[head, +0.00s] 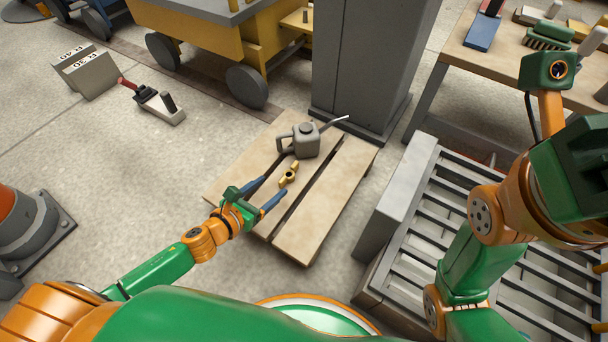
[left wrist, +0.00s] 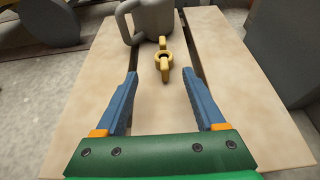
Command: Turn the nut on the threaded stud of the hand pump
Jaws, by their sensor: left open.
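A yellow two-winged nut (head: 288,175) is on the light wooden pallet (head: 322,205), and it also shows in the left wrist view (left wrist: 163,66). Its centre is dark; I cannot tell whether that is a stud end or a hole. No pump body shows clearly around it. My left gripper (head: 268,192) is open, with its blue fingers apart and nothing between them. In the left wrist view the nut lies beyond the fingertips, roughly midway between them. My right arm shows at the right, but its fingers are not visible.
A grey can (head: 306,142) with a spout stands just behind the nut. A grey column (head: 362,65) rises behind the pallet.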

